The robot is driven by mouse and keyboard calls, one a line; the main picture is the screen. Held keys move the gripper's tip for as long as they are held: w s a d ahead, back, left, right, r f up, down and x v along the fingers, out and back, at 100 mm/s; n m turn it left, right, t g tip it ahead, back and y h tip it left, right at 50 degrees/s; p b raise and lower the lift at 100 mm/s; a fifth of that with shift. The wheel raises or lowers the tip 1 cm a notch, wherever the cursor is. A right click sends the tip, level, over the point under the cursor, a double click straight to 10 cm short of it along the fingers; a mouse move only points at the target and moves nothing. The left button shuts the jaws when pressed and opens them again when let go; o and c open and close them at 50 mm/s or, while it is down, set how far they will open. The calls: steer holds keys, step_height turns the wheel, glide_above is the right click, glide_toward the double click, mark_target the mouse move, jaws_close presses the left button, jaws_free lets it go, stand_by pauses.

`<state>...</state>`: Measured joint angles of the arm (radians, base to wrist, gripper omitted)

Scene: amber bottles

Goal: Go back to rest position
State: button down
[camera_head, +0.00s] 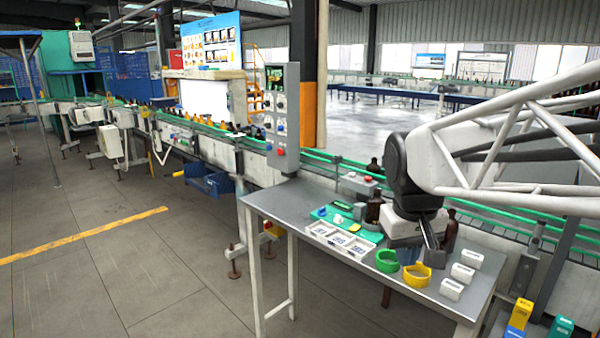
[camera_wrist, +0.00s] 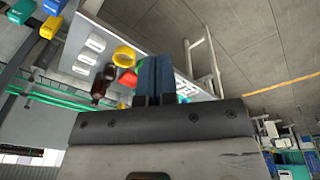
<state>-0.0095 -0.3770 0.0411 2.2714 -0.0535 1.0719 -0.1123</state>
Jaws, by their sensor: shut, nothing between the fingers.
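My gripper (camera_head: 434,247) hangs above the right part of the grey metal table (camera_head: 290,208), its fingers together and pointing down. In the wrist view the fingers (camera_wrist: 155,75) are pressed side by side with nothing between them. One amber bottle (camera_head: 449,232) stands just right of my gripper and partly behind it; an amber bottle also shows in the wrist view (camera_wrist: 103,85). Another amber bottle (camera_head: 374,208) stands left of my gripper, near the green mat. My wrist and arm hide part of the table behind them.
A green ring holder (camera_head: 387,260) and a yellow one (camera_head: 416,276) stand near the table's front edge. Small white boxes (camera_head: 462,272) line the right side. A white tray (camera_head: 340,241) lies left. A conveyor (camera_head: 340,162) and a control panel (camera_head: 283,120) stand behind.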

steer(key=s+f+m, duration=0.1)
steer(key=s+f, duration=0.3)
steer(key=s, duration=0.3)
steer(key=s+f+t, duration=0.1)
steer(key=s+f, duration=0.3)
steer(key=s, duration=0.3)
steer(key=shift+m, duration=0.4)
